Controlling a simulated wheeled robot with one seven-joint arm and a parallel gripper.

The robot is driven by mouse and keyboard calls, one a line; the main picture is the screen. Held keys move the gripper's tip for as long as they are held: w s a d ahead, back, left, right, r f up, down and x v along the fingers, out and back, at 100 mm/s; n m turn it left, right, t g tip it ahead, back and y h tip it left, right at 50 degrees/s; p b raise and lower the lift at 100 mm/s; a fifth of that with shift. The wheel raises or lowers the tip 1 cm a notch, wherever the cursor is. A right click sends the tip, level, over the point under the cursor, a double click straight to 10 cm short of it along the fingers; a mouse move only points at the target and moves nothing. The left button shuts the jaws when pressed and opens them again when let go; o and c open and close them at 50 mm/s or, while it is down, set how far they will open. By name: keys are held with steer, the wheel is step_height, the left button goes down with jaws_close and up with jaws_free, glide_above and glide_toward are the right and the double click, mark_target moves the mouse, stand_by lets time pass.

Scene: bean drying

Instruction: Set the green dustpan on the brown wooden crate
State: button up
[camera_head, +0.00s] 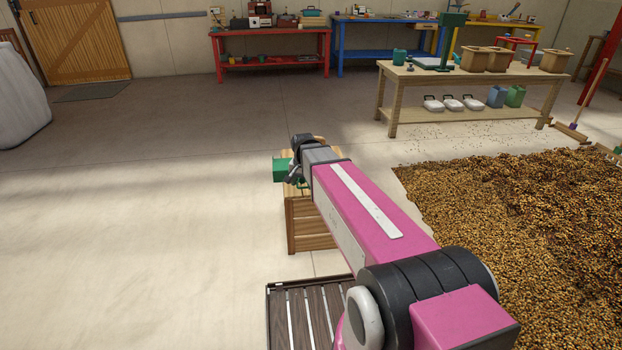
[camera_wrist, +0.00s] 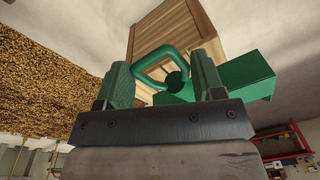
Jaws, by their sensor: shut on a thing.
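The green dustpan (camera_head: 281,170) is at the end of my arm in the head view, over the top of the brown wooden crate (camera_head: 309,228). In the wrist view the dustpan's green body (camera_wrist: 245,79) and looped handle (camera_wrist: 142,63) show in front of the slatted crate (camera_wrist: 178,32). My gripper (camera_wrist: 163,85) is shut on the dustpan near its handle, between two green-grey fingers. In the head view my gripper (camera_head: 296,172) is partly hidden by my wrist. I cannot tell whether the dustpan touches the crate. My arm hides part of the crate's right side.
A dark slatted rack (camera_head: 297,315) lies in front of the crate. A wide heap of beans (camera_head: 520,220) covers the floor at right. A wooden table (camera_head: 455,78) with containers stands behind. The floor left of the crate is clear.

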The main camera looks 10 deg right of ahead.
steer(key=w+d+f, duration=0.6)
steer(key=w+f, duration=0.2)
steer(key=f, duration=0.2)
steer(key=shift+w+d+f, duration=0.15)
steer(key=shift+w+d, duration=0.05)
steer(key=shift+d, duration=0.1)
steer(key=o, duration=1.2)
steer(key=shift+c, duration=0.2)
step_height(320, 180, up, 12)
steer(key=s, duration=0.1)
steer(key=s+f+n, duration=0.2)
steer(key=s+f, duration=0.1)
steer(key=s, duration=0.8)
steer(key=s+d+f+n+g, duration=0.1)
steer(key=s+f+n, duration=0.2)
steer(key=s, duration=0.9)
steer(key=shift+s+d+f, duration=0.15)
steer(key=shift+d+f, duration=0.15)
steer(key=shift+f, duration=0.15)
